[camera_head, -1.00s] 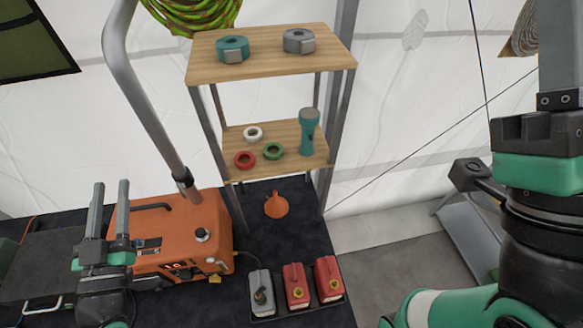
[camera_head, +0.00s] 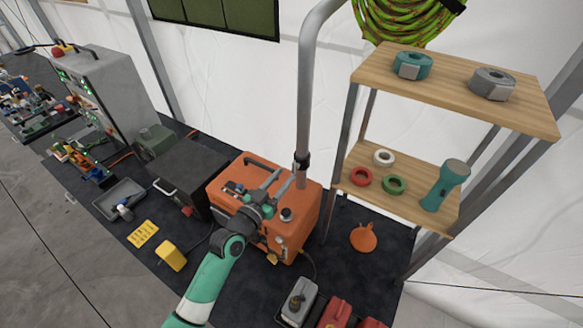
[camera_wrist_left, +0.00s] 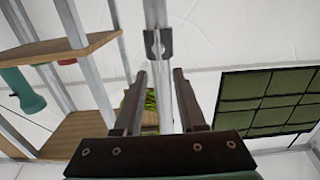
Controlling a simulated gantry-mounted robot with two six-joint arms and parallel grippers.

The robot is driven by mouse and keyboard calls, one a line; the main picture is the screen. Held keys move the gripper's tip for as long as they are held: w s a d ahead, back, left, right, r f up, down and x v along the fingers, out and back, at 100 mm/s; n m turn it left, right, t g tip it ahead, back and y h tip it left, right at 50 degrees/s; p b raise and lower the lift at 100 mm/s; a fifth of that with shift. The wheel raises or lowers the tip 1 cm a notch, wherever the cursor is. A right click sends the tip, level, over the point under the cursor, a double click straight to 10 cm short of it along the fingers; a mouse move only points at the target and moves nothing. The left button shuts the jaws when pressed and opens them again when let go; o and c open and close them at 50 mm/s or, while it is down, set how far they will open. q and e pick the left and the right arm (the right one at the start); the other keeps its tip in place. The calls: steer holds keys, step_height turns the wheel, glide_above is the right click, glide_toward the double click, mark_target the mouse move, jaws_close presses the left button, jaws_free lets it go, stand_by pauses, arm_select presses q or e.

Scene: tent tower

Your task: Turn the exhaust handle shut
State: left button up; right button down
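An orange generator (camera_head: 290,238) stands on the dark mat, with a grey exhaust pipe (camera_head: 307,95) rising behind it. A dark collar (camera_head: 302,161) wraps the pipe's lower part; I cannot make out a clear handle there. My left gripper (camera_head: 282,181) is in front of the pipe, above the generator, with its fingers pointing up toward the back. The pipe (camera_wrist_left: 155,14) with a grey bracket (camera_wrist_left: 158,44) shows beyond the fingertips. My right gripper is out of view.
A wooden shelf (camera_head: 520,108) with tape rolls and a teal flashlight (camera_head: 445,186) stands right of the pipe. An orange funnel (camera_head: 363,238) and several fuel cans are below. A grey control cabinet (camera_head: 112,95) and a dark box (camera_head: 190,170) stand left.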

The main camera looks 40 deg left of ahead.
mark_target(294, 169)
arm_select(q)
steer(key=x, duration=0.4)
steer(key=shift+w, duration=0.4)
jaws_close()
